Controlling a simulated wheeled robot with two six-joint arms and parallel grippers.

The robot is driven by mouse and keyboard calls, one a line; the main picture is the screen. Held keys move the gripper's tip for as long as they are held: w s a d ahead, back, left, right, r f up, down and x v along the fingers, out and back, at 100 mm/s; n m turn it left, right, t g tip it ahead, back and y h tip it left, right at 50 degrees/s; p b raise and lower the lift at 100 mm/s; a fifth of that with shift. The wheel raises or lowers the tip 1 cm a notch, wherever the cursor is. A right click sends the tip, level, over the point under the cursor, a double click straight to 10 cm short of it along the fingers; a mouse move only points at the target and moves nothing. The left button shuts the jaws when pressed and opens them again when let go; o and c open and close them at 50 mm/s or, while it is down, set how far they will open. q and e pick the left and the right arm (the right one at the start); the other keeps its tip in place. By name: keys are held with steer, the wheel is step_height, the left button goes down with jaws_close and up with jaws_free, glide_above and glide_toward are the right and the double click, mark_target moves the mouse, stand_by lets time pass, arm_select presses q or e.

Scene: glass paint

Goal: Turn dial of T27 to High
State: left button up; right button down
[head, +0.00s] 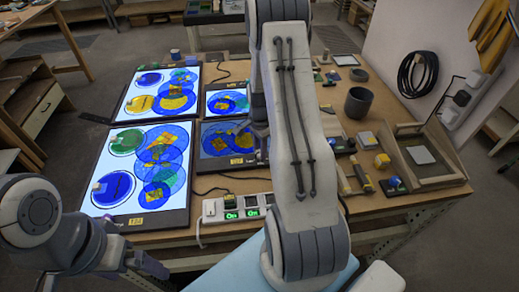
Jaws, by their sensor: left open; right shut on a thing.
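Several flat light panels with blue, yellow and green glass pieces lie on the wooden table. The small panel at the middle right (211,149) is dim, while the others glow. Its yellow tag is too small to read surely; it may be T27. My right arm crosses the middle of the view. My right gripper (258,130) is partly hidden behind that arm, at the right edge of the dim panel. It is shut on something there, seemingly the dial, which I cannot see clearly. My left gripper (148,265) is open and empty in front of the table at lower left.
A power strip (238,208) with green displays lies at the front edge. A dark cup (357,103), a yellow-topped block (382,161), hand tools and a wooden tray (443,178) crowd the right side. Large lit panels (178,216) fill the left side.

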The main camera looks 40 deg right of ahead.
steer(key=shift+n, duration=0.3)
steer(key=n, duration=0.4)
steer(key=shift+w+n, duration=0.1)
steer(key=shift+n, duration=0.3)
steer(key=n, duration=0.6)
steer(key=shift+b, duration=0.4)
steer(key=n, duration=0.6)
steer(key=shift+w+r+n, duration=0.1)
steer(key=shift+n, duration=0.3)
steer(key=n, duration=0.5)
steer(key=shift+n, duration=0.4)
steer(key=c, duration=0.5)
jaws_free()
steer(key=shift+a, duration=0.1)
